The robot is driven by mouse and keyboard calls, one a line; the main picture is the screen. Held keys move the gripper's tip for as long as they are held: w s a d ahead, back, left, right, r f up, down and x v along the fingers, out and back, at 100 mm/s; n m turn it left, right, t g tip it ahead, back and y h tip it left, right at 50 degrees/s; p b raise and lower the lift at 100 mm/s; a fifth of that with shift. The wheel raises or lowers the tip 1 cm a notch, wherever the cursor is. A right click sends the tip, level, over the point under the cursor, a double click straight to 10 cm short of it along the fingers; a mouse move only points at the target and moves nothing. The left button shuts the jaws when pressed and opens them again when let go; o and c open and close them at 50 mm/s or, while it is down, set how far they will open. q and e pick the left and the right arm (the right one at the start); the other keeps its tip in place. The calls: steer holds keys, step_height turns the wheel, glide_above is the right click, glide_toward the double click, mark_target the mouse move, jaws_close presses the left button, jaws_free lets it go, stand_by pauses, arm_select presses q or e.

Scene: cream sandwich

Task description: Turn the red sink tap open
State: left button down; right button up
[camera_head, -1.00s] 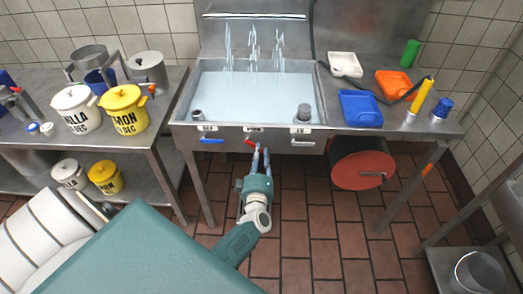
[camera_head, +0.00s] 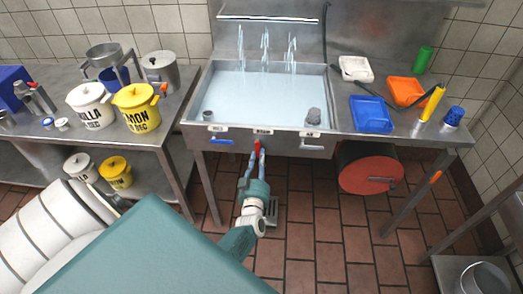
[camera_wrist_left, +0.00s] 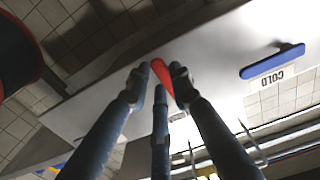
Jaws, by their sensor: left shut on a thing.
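The red sink tap (camera_head: 257,145) is on the front face of the sink (camera_head: 195,110), below its middle label. Its handle now points roughly up and down. My left gripper (camera_head: 257,153) reaches up from below and is shut on the red handle. In the left wrist view, the fingers of the left gripper (camera_wrist_left: 162,80) close around the red tap (camera_wrist_left: 162,72), whose tip shows between them. The fingers partly hide the handle. My right gripper is not in view.
A blue tap (camera_head: 220,141) sits left of the red one; it also shows in the left wrist view (camera_wrist_left: 272,62). A pale-handled tap (camera_head: 312,147) sits to the right. A red drum (camera_head: 370,175) hangs under the counter at right. Water runs into the filled sink.

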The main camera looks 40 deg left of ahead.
arm_select(q)
steer(key=shift+s+a+f+m, duration=0.15)
steer(key=shift+s+m, duration=0.05)
steer(key=shift+m, duration=0.1)
stand_by(0.4)
steer(key=c, duration=1.5)
jaws_free()
steer(key=v, duration=0.7)
steer(key=shift+s, duration=0.2)
